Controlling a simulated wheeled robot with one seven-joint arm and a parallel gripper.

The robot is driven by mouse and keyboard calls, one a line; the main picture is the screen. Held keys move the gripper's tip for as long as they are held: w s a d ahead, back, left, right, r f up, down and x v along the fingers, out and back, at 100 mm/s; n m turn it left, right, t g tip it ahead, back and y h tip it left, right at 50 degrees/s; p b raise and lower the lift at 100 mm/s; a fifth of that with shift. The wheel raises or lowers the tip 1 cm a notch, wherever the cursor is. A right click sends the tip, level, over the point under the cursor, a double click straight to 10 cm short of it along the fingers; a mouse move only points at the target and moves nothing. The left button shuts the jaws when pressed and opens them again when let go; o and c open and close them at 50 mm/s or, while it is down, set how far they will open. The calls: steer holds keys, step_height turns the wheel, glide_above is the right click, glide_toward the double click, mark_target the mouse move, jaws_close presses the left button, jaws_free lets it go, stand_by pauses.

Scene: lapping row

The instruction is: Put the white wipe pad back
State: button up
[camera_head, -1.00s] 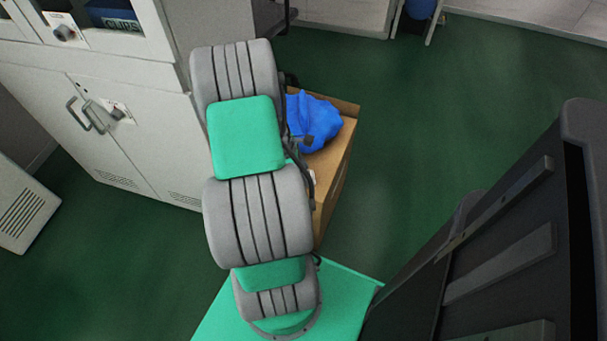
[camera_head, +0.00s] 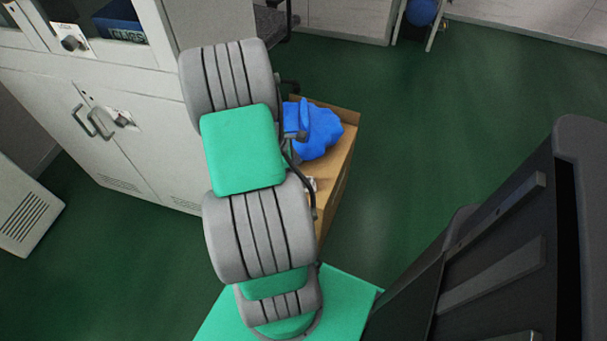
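I cannot make out the white wipe pad. A small whitish patch (camera_head: 311,184) shows in the brown box beside my arm, too small to identify. My grey and green arm stands in the middle of the view and covers the left part of the box. My gripper is mostly or wholly hidden behind the arm. A small dark part by the blue item may belong to it, but no fingers can be made out, nor whether it holds anything.
An open brown box (camera_head: 338,185) holds a crumpled blue item (camera_head: 320,132). A white cabinet (camera_head: 130,150) stands at the left, with a blue bin (camera_head: 120,20) on its shelf. A black slatted object (camera_head: 500,250) fills the right. Green floor between box and black object is clear.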

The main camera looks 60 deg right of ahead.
steer(key=w+a+r+m+t+p, duration=0.1)
steer(key=w+a+r+m+t, duration=0.15)
steer(key=w+a+r, duration=1)
steer(key=a+r+m+t+y, duration=0.1)
steer(key=a+r, duration=0.3)
steer(key=a, duration=0.8)
steer(key=a+r+m+t+y, duration=0.1)
steer(key=a+r+m+t, duration=0.1)
steer(key=a, duration=1)
step_height(320, 180, up, 3)
steer(key=shift+w+f+m+t, duration=0.1)
steer(key=shift+w+m+t, duration=0.25)
steer(key=shift+t, duration=0.1)
